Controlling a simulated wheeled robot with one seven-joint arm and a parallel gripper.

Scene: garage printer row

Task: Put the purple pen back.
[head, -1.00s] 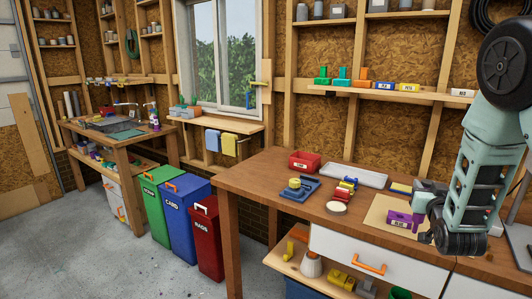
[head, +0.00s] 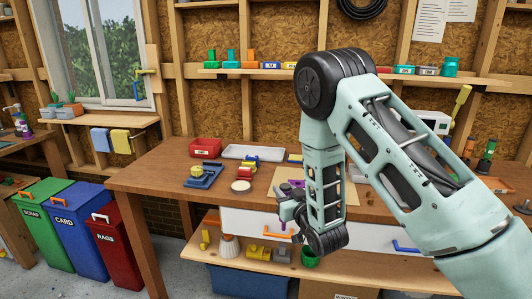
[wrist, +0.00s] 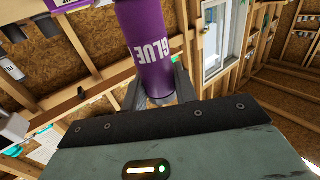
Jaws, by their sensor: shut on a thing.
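The purple pen (wrist: 150,42) is a thick purple cylinder with the word GLUE in white, upside down in the wrist view. My gripper (wrist: 160,88) is shut on it, with a dark finger on each side. A purple patch (head: 293,184) on the bench just behind the gripper looks like the purple labelled box, partly covered by my arm. A purple labelled edge (wrist: 66,4) also shows at the wrist view's top left.
The workbench (head: 150,180) holds a red bin (head: 206,148), a blue fixture (head: 203,177), a white tray (head: 253,153) and a round pale disc (head: 241,186). A wall shelf (head: 225,73) carries coloured blocks. Drawers and a lower shelf are below. Bare bench lies at the left.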

